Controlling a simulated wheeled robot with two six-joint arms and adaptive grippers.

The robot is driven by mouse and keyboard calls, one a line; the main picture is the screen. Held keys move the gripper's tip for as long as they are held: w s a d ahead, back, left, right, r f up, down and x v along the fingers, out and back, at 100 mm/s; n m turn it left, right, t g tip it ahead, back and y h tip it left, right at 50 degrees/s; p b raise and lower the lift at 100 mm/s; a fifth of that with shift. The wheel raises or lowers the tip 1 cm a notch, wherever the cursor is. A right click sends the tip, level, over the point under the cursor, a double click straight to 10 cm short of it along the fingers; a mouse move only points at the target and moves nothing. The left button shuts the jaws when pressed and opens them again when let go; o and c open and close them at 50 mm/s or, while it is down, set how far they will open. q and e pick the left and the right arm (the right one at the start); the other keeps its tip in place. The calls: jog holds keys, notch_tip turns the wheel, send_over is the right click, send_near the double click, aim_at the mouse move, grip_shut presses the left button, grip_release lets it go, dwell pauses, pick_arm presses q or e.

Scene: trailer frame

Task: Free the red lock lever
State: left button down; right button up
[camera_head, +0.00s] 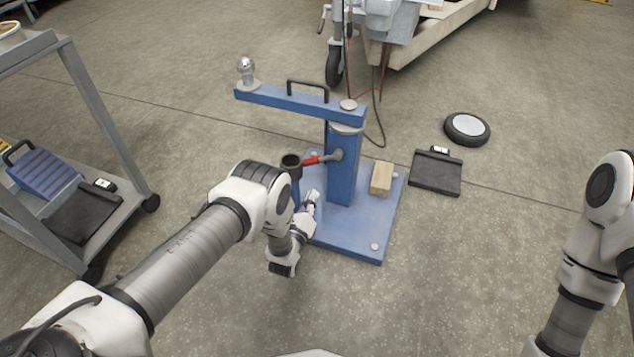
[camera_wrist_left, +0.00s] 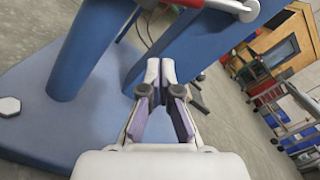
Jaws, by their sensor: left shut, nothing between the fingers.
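The red lock lever (camera_head: 313,160) sticks out to the left from the blue post (camera_head: 342,180) of the stand, with a grey end at the post. In the left wrist view the red lever (camera_wrist_left: 190,3) crosses the top edge, partly cut off, with its grey end (camera_wrist_left: 243,9) over the blue post (camera_wrist_left: 198,42). My left gripper (camera_head: 313,196) is below the lever, beside the post and low over the blue base plate (camera_head: 352,240). Its fingers are shut and empty (camera_wrist_left: 161,70), apart from the lever. My right arm shows at the right edge; its gripper is out of view.
A blue beam (camera_head: 290,102) with a black handle and a tow ball tops the post. A short blue tube with a dark cup (camera_head: 291,161) stands left of the lever. A wooden block (camera_head: 381,178) lies on the plate. A grey cart (camera_head: 104,120) stands left.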

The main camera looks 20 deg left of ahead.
pick_arm(q)
jog(key=s+p, duration=0.1)
jog(key=s, duration=0.4)
jog(key=shift+s+f+p, duration=0.1)
jog(key=shift+f+p, duration=0.05)
jog(key=shift+p, duration=0.25)
